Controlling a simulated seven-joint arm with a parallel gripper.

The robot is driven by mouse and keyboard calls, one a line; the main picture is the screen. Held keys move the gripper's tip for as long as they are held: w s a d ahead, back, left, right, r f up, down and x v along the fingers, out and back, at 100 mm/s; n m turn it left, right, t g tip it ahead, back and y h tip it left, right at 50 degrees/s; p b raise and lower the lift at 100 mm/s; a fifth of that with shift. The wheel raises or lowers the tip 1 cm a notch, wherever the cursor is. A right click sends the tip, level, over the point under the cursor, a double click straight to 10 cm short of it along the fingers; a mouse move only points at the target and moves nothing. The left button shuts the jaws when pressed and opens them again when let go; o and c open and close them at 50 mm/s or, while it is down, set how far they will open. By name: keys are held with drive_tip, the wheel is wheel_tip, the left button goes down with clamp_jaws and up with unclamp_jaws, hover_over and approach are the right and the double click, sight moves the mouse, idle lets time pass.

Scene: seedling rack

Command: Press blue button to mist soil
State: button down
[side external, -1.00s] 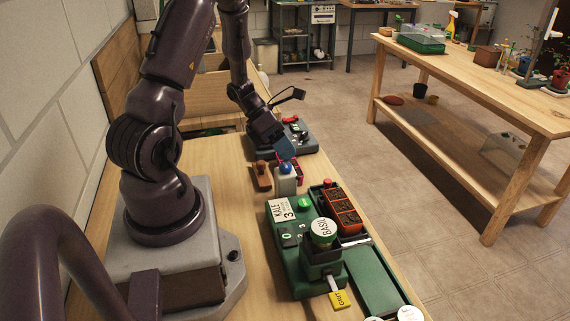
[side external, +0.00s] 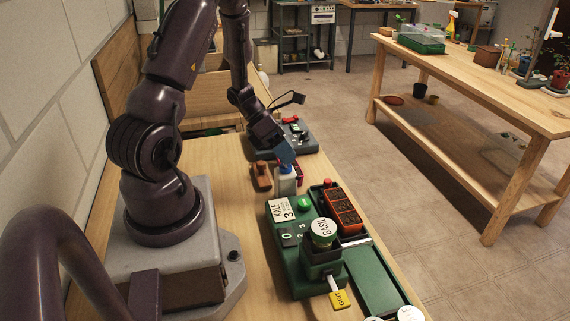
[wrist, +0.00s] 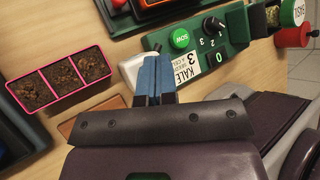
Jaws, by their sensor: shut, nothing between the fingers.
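A small pale mister (side external: 285,184) stands on the bench, with the blue button (side external: 284,170) on its top. My gripper (side external: 287,162) is shut and empty, pointing down at the button. Its tips overlap the button in the side view; I cannot tell whether they touch it or how far it is pressed. In the wrist view, my shut blue fingertips (wrist: 151,60) hide the button, and part of the mister (wrist: 131,69) shows beside them. A pink-rimmed tray (wrist: 60,80) with three cells of dark soil lies nearby; in the side view it is mostly hidden behind my gripper.
A green sowing station (side external: 292,262) with a green button, numbered dial and KALE card stands in front of the mister. An orange tray (side external: 343,208) sits on its right. A brown wooden object (side external: 261,176) lies left of the mister. A grey device (side external: 300,140) stands behind.

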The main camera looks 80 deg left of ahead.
drive_tip(key=shift+r, duration=0.55)
drive_tip(key=shift+r, duration=3)
drive_tip(key=shift+f, duration=3.05)
drive_tip(key=shift+f, duration=0.15)
